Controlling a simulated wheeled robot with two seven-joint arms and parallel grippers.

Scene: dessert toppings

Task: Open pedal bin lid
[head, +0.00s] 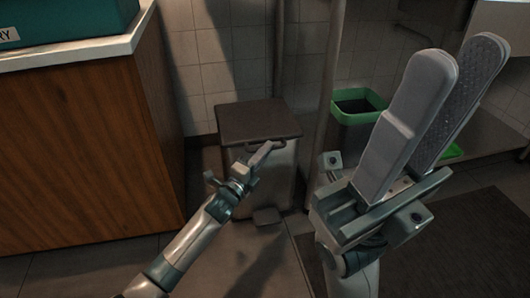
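The pedal bin stands on the floor against the tiled wall, with a dark square lid (258,120) lying flat and shut on its grey body (284,180). A small handle (290,140) sticks out at the lid's front edge. The foot pedal (267,215) is low at the front. My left gripper (264,151) is in front of the bin, its fingertips at or just below the handle; I cannot tell whether they touch it or are open. My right gripper (462,55) points up at the right, close to the camera, its two broad fingers apart and empty.
A wooden counter (85,150) with a teal box (65,25) on top stands left of the bin. A green-rimmed bin (358,103) is behind my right gripper, beyond a vertical post (333,70). A dark mat (470,245) lies at the lower right.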

